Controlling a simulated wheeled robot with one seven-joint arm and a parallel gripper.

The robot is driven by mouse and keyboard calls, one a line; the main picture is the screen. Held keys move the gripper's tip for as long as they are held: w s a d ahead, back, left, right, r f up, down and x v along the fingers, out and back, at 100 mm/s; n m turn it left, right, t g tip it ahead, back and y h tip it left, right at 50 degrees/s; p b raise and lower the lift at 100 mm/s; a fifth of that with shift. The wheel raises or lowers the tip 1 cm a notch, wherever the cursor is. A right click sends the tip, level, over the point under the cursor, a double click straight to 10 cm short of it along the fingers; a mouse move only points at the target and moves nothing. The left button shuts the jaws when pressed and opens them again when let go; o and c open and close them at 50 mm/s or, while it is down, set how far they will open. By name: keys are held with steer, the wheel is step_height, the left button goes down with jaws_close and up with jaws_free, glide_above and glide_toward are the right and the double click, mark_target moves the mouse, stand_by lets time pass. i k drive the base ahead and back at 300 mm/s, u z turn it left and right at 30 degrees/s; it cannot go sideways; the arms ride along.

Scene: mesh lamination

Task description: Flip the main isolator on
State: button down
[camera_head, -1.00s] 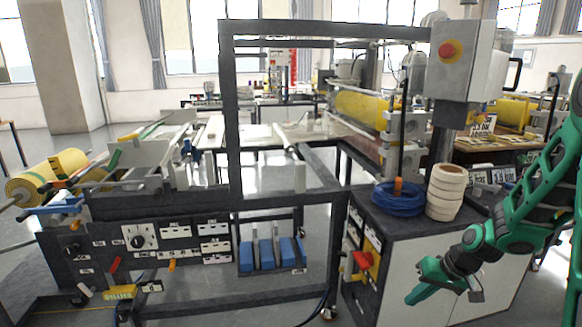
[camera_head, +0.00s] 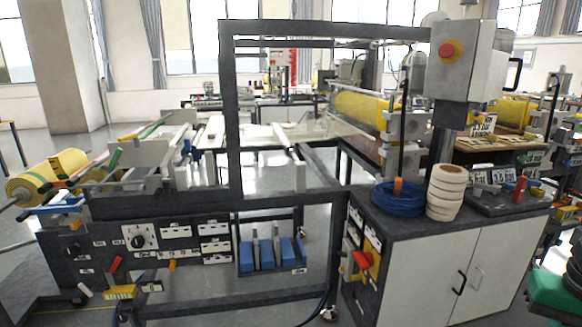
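A red rotary handle (camera_head: 364,260) on a yellow plate sits on the dark left side of the cabinet, low down; it looks like the main isolator. Its plate is seen at a steep angle, and I cannot read its on or off marks. My gripper is out of view.
The cabinet (camera_head: 420,275) has pale doors and carries a blue cable coil (camera_head: 398,200) and stacked cream rolls (camera_head: 445,192). A grey box with a red button (camera_head: 449,50) stands above. A dark machine frame (camera_head: 235,120) stands left.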

mark_target(365, 261)
steer(key=k, duration=0.65)
steer(key=z, duration=0.55)
steer(key=i, duration=1.85)
steer(key=u, duration=0.85)
steer(key=i, duration=0.3)
steer(key=u, duration=0.05)
